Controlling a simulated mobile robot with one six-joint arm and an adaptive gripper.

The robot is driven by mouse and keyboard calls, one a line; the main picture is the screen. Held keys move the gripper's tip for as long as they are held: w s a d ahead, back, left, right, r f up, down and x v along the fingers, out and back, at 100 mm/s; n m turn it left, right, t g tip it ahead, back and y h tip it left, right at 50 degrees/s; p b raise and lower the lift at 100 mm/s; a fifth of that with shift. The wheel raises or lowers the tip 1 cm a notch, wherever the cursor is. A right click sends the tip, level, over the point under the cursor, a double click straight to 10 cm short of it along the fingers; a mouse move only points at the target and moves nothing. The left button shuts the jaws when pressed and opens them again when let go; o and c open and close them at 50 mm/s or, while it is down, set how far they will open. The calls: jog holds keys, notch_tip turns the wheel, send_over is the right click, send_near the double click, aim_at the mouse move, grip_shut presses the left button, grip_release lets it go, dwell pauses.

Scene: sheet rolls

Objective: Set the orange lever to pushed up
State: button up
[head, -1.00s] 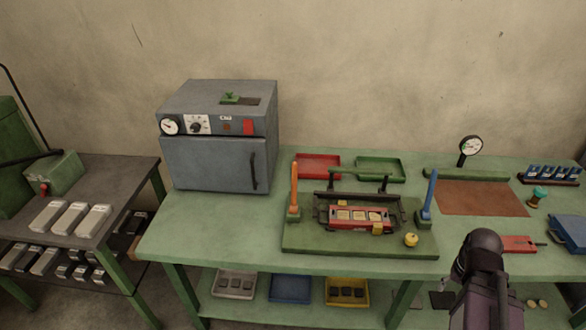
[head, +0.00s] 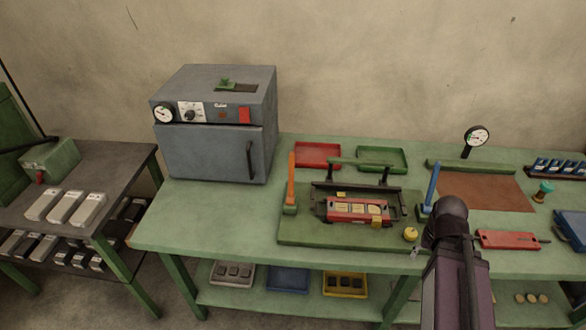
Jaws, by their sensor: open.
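The orange lever (head: 291,180) stands nearly upright on the left side of the green fixture board (head: 300,236), on the bench in the head view. My arm shows at the lower right, in front of the bench and well to the right of the lever. My gripper's jaws cannot be made out. A small pale piece by the arm's left side, at the bench's front edge, is too small to identify.
A blue lever (head: 430,187) stands on the board's right side, close to my arm. Between the levers is a dark frame holding a red carrier (head: 352,208). A yellow knob (head: 410,234) is at front right. A grey oven (head: 215,150) stands left; bench in front of it is clear.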

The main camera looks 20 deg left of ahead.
jog(key=n+t+y+p, duration=0.2)
jog(key=n+t+p, duration=0.25)
jog(key=p, duration=1.25)
send_near(292, 167)
notch_tip(292, 167, up, 3)
jog(key=shift+d+f+g, duration=0.25)
jog(key=shift+f+b, duration=0.25)
jog(key=shift+b, duration=0.2)
jog(key=b+x, duration=1.2)
jog(key=x, duration=0.1)
jog(key=shift+a+f, duration=0.15)
jog(key=shift+a, duration=0.1)
grip_shut()
jog(key=shift+d, duration=0.15)
